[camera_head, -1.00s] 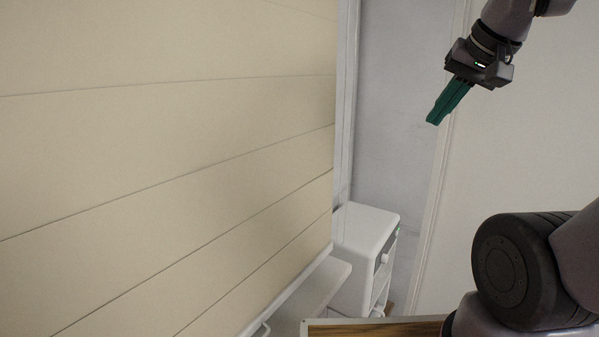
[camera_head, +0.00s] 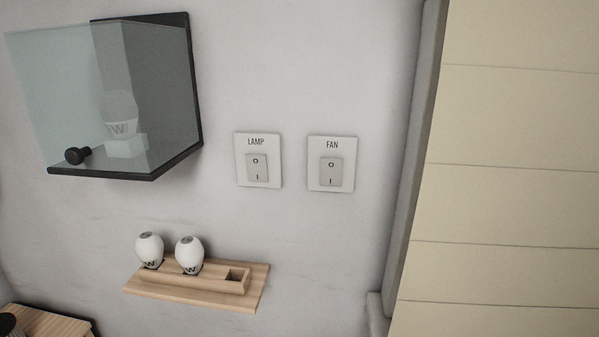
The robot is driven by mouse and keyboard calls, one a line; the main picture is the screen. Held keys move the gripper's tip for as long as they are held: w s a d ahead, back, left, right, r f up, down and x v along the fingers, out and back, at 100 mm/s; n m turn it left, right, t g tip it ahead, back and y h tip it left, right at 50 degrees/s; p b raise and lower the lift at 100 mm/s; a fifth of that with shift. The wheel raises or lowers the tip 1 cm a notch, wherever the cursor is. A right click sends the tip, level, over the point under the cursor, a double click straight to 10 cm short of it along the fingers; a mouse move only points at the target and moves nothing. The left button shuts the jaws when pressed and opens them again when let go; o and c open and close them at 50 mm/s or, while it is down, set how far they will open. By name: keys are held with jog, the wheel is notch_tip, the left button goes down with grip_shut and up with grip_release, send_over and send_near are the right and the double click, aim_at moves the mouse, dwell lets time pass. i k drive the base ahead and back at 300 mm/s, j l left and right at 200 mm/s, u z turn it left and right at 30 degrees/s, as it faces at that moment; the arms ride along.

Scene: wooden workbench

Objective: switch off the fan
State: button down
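The fan switch (camera_head: 331,171) is a grey rocker on a white wall plate labelled FAN (camera_head: 332,145). The rocker carries an O at the top and an I at the bottom. Which end is pressed in is hard to tell from this angle. A matching plate labelled LAMP, with its own rocker (camera_head: 257,168), is just to its left. The fan itself is not in view. My gripper is not in view now.
A glass-fronted box (camera_head: 150,175) with a black frame and knob holds a white bulb (camera_head: 119,112). Below, a wooden wall rack (camera_head: 190,294) holds two white bulbs (camera_head: 149,248) and has one empty slot. A cream slatted blind (camera_head: 510,210) is at right. The wall around the switches is clear.

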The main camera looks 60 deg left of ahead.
aim_at(331, 167)
jog(key=k+u, duration=0.1)
jog(key=u, duration=0.3)
jog(key=k+u, duration=0.1)
jog(key=u, duration=0.3)
jog(key=k+j+u, duration=0.1)
jog(key=u, duration=0.3)
jog(key=l+u, duration=0.15)
jog(key=u, duration=0.25)
jog(key=l+u, duration=0.2)
jog(key=u, duration=0.2)
jog(key=l+u, duration=0.2)
jog(key=u, duration=0.25)
jog(key=l+u, duration=0.2)
jog(key=u, duration=0.2)
jog(key=l, duration=0.3)
jog(key=k+l, duration=0.15)
jog(key=l, duration=0.15)
jog(key=k+j, duration=0.35)
jog(key=i+l, duration=0.35)
